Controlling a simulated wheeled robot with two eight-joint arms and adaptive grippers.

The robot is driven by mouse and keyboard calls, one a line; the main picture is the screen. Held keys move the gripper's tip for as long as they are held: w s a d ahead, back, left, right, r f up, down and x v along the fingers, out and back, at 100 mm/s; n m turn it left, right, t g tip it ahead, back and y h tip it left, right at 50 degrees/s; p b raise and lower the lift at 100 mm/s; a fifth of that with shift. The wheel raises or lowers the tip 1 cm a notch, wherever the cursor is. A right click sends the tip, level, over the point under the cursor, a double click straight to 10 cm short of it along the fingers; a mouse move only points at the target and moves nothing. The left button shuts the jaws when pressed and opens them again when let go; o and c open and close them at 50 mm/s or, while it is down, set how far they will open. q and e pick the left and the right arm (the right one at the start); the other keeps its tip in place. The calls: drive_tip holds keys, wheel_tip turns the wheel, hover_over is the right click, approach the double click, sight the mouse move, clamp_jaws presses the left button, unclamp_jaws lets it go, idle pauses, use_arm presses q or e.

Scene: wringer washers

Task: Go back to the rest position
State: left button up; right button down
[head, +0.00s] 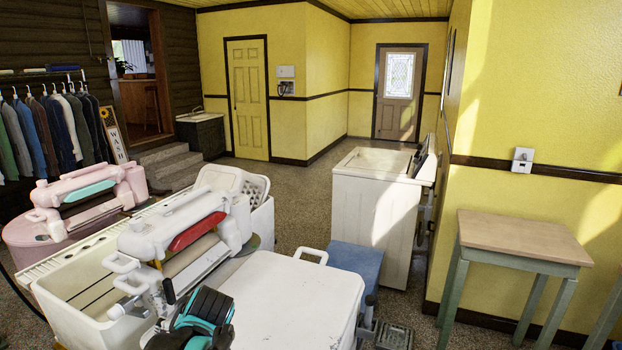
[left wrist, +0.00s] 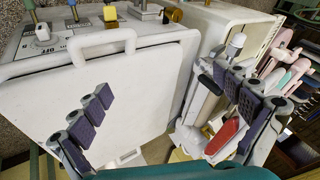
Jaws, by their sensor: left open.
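My left gripper (head: 178,308), black and teal, shows at the bottom of the head view, in front of the white wringer washer (head: 135,275). In the left wrist view its two padded fingers (left wrist: 168,122) are spread wide, with nothing held between them. The white washer's square lid (head: 285,305) lies beside the gripper, to its right in the head view. The wringer (head: 175,220) with a red bar (head: 198,231) stands just beyond the gripper. Whether the fingers touch the washer, I cannot tell. My right gripper is in neither view.
A pink wringer washer (head: 25,233) stands at the left. A white appliance (head: 375,215) and a blue-topped stool (head: 356,262) stand right of centre. A wood-topped table (head: 520,240) is by the right wall. Open floor (head: 300,195) lies beyond the washers.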

use_arm(q)
drive_tip(key=s+d+f+n+t+h, duration=0.1)
drive_tip(key=s+d+f+h, duration=0.1)
drive_tip(key=s, duration=0.5)
drive_tip(key=s+d+f+t+h, duration=0.1)
drive_tip(key=s+d+f+h, duration=0.2)
drive_tip(key=s+d+f, duration=0.2)
drive_tip(key=s+d, duration=0.1)
drive_tip(key=s, duration=0.2)
drive_tip(key=shift+d+n, duration=0.3)
drive_tip(key=shift+n, duration=0.1)
drive_tip(key=shift+f, duration=0.1)
idle(0.8)
